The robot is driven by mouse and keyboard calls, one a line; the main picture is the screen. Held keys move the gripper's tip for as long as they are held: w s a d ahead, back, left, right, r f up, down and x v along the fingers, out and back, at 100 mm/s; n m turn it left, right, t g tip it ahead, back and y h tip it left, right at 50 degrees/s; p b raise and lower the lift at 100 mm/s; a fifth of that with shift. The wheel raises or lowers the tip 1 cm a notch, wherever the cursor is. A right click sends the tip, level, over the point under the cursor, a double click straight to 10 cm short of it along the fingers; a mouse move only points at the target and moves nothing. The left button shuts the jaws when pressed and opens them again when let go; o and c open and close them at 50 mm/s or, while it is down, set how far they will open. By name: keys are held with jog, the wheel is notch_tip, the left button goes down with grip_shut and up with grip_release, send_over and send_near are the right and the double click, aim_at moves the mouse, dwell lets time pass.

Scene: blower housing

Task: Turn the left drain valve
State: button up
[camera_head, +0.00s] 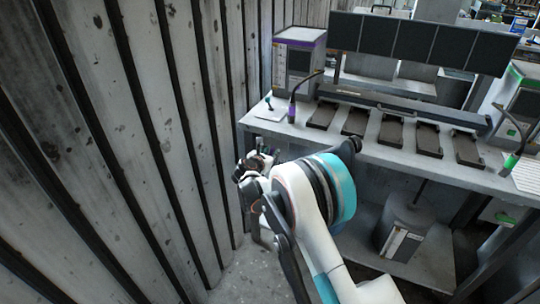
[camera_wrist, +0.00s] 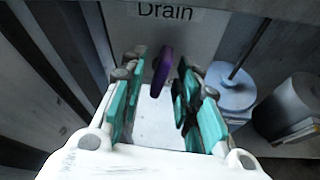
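The left drain valve shows in the wrist view as a purple upright handle (camera_wrist: 162,72) on a light panel (camera_wrist: 160,34) marked "Drain". My gripper (camera_wrist: 160,84) has its two teal-padded fingers apart, one on each side of the handle. Gaps show between the handle and the pads, so the gripper looks open around it without gripping. In the head view my gripper (camera_head: 256,172) is at the left front end of the bench, and my arm hides the valve there.
A ribbed metal wall (camera_head: 150,130) stands close on the left. The grey bench (camera_head: 375,150) carries several dark trays and a purple-topped unit (camera_head: 299,65). Below, a grey container (camera_head: 403,227) stands on the lower shelf. A light panel with a green part (camera_head: 502,215) is at right.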

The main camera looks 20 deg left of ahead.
grip_shut()
jog(key=shift+d+m+y, duration=0.15)
jog(key=shift+m+y, duration=0.35)
jog(key=shift+m, duration=0.3)
jog(key=m+y, duration=0.2)
jog(key=m, duration=0.1)
jog(key=shift+d+f+t, duration=0.15)
jog(key=shift+t, duration=0.25)
jog(key=shift+d+f+m+t+y, duration=0.1)
jog(key=shift+m+t+y, duration=0.35)
jog(key=shift+m, duration=0.8)
jog(key=shift+a+f+m+t+y, duration=0.1)
jog(key=shift+m+t+y, duration=0.35)
jog(key=shift+m, duration=0.75)
jog(key=shift+d+f+m+t+y, duration=0.1)
jog(key=shift+m+t+y, duration=0.35)
jog(key=shift+m, duration=0.8)
